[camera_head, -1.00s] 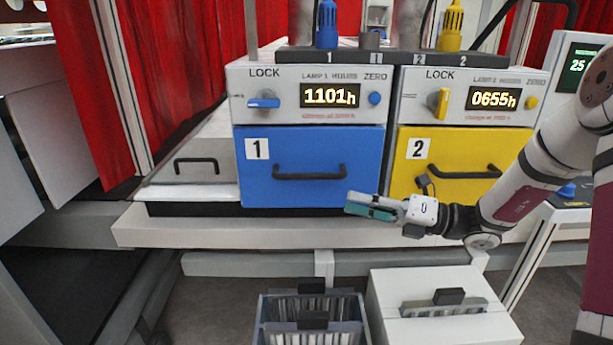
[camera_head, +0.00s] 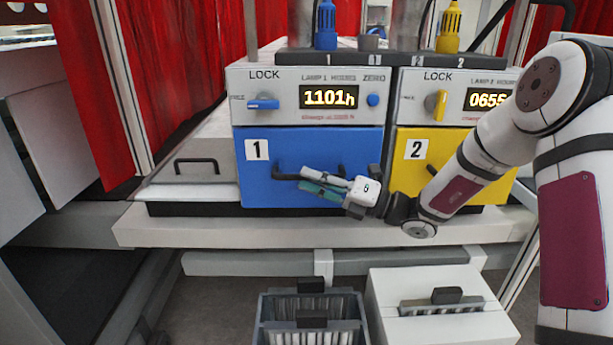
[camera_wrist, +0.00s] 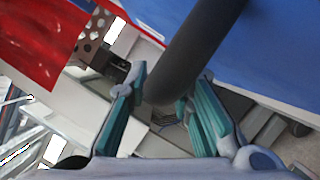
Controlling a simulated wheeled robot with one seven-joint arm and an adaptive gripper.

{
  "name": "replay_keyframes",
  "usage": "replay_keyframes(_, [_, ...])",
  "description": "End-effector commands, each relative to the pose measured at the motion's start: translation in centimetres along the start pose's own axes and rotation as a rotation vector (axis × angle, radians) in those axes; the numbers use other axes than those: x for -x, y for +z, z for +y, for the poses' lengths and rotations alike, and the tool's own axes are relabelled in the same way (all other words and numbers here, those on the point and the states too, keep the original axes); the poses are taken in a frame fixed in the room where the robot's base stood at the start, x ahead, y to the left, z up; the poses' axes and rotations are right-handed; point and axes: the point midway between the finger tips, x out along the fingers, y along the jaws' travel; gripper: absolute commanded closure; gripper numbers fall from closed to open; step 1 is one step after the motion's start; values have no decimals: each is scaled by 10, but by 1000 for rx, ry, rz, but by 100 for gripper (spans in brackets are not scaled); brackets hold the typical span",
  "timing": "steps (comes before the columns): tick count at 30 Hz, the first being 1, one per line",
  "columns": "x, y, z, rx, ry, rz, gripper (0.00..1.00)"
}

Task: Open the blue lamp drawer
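The blue drawer (camera_head: 265,190), marked 1, is closed flush under its panel. Its dark bar handle (camera_head: 285,174) is partly hidden by my gripper (camera_head: 322,182), which is in front of it. In the wrist view the handle (camera_wrist: 195,50) runs diagonally, large and close. Its near end lies between the tips of my two teal-padded fingers (camera_wrist: 168,92). The fingers are apart, with a gap beside the bar; I cannot tell whether either touches it. The blue lock knob (camera_head: 263,104) above the drawer lies horizontal, and the display beside it reads 1101h.
The yellow drawer (camera_head: 405,180), marked 2, is to the right, partly hidden by my arm. A white ledge (camera_head: 160,230) runs below the drawers. A grey slotted bin (camera_head: 262,318) and a white box (camera_head: 390,290) stand lower in front. A grey lidded case (camera_head: 165,190) is at left.

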Motion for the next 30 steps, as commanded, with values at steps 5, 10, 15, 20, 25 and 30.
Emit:
replay_keyframes(5, [-14,0,0,0,0,0,79])
replay_keyframes(10, [-17,0,0,-1,0,0,79])
replay_keyframes(15, [-16,0,0,-1,0,0,81])
replay_keyframes(20, [-16,0,0,0,0,0,100])
replay_keyframes(25, [-16,0,0,-1,-1,0,100])
replay_keyframes(30, [-15,-3,3,-3,-1,0,100])
